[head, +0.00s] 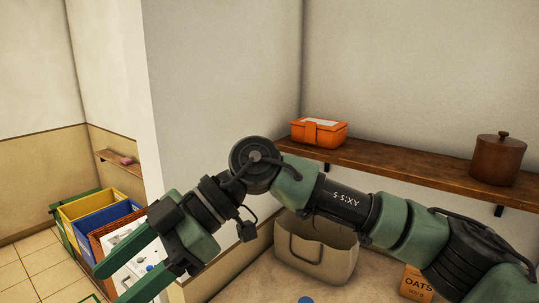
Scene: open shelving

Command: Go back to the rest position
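My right arm comes in from the lower right and reaches across the view to the left. Its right gripper (108,287) is at the lower left, with its two green fingers apart and pointing down and left. I see nothing held between them; a white panel with knobs (138,270) shows behind the gap, partly covered by the fingers. My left gripper is not in view. The task names no object.
A wooden shelf (400,165) on the back wall holds an orange box (319,132) and a brown lidded pot (498,159). Below are a beige bin (318,253) and an oats box (416,284). Yellow (92,205) and blue (108,219) crates stand left. A wall corner (165,130) juts out behind the gripper.

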